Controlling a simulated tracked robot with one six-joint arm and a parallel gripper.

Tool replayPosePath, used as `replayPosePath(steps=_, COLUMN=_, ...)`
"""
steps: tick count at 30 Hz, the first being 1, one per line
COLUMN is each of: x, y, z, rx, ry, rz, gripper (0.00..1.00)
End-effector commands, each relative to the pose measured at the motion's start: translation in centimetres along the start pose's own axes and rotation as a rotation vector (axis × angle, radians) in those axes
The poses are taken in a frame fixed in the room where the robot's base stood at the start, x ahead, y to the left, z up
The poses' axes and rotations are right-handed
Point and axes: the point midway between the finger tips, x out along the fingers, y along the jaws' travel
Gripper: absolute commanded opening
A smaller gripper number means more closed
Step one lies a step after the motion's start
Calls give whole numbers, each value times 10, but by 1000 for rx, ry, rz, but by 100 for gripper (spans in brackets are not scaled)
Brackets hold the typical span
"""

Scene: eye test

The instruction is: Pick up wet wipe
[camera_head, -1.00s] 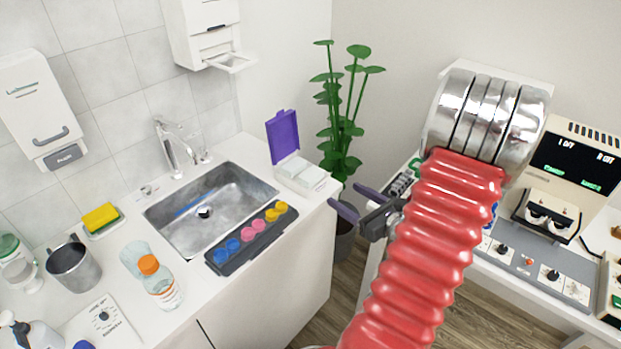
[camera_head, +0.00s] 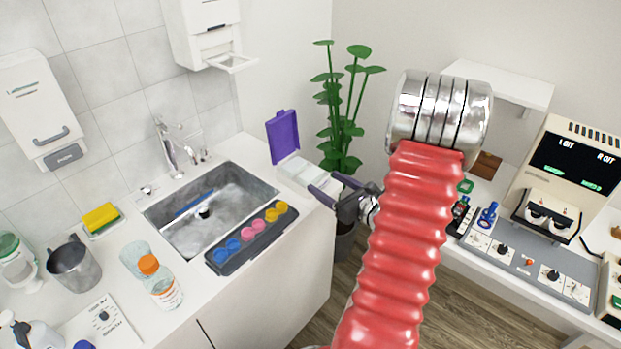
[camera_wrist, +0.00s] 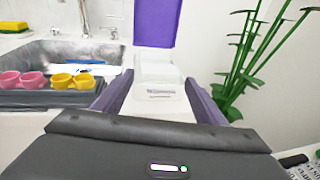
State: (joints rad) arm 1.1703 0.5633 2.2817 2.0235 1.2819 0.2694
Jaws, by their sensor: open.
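A white wet wipe box (camera_head: 297,172) with its purple lid (camera_head: 284,136) raised stands on the counter's right end, beside the sink. It also shows in the wrist view (camera_wrist: 155,102), its open lid (camera_wrist: 157,22) upright behind it. White material shows at its top; I cannot make out a single wipe. My gripper (camera_head: 322,181) is open and empty, its purple fingers pointing at the box from the right. In the wrist view the box appears between the two fingers (camera_wrist: 159,78). I cannot tell whether they touch it.
The sink (camera_head: 208,208) and a dark tray (camera_head: 225,262) with coloured pieces lie left of the box. A green plant (camera_head: 345,110) stands close behind and right of it. A bottle (camera_head: 160,285) and metal cup (camera_head: 73,265) are farther left. A white desk with devices (camera_head: 528,260) is at right.

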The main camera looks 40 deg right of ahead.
Motion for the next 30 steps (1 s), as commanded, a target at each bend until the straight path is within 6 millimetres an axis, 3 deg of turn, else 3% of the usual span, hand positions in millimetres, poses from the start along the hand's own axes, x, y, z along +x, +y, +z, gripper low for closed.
replayPosePath(steps=10, x=3, y=0, z=0, rx=0, ry=0, rz=1, gripper=66)
replayPosePath(steps=21, x=46, y=1, z=0, rx=-1, ry=0, rz=3, gripper=66)
replayPosePath(steps=30, x=52, y=0, z=0, rx=0, ry=-1, rz=0, gripper=66)
